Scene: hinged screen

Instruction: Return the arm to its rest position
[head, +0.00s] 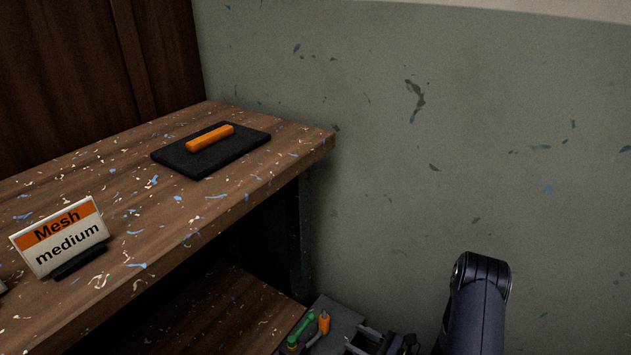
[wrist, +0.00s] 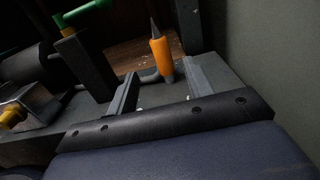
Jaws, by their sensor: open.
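My gripper (wrist: 164,80) shows in the wrist view with its two grey fingers spread apart and nothing held between them. An orange-handled pointed tool (wrist: 161,58) stands upright just beyond the fingers; whether they touch it I cannot tell. In the head view my arm (head: 478,305) shows as a dark bent link at the lower right, beside the wall.
A wooden bench (head: 120,215) holds a black mat (head: 171,158) with an orange bar (head: 209,138) and a "Mesh medium" sign (head: 60,238). Green (head: 300,330) and orange (head: 324,323) tools stand low in front. The grey wall (head: 480,150) is close on the right.

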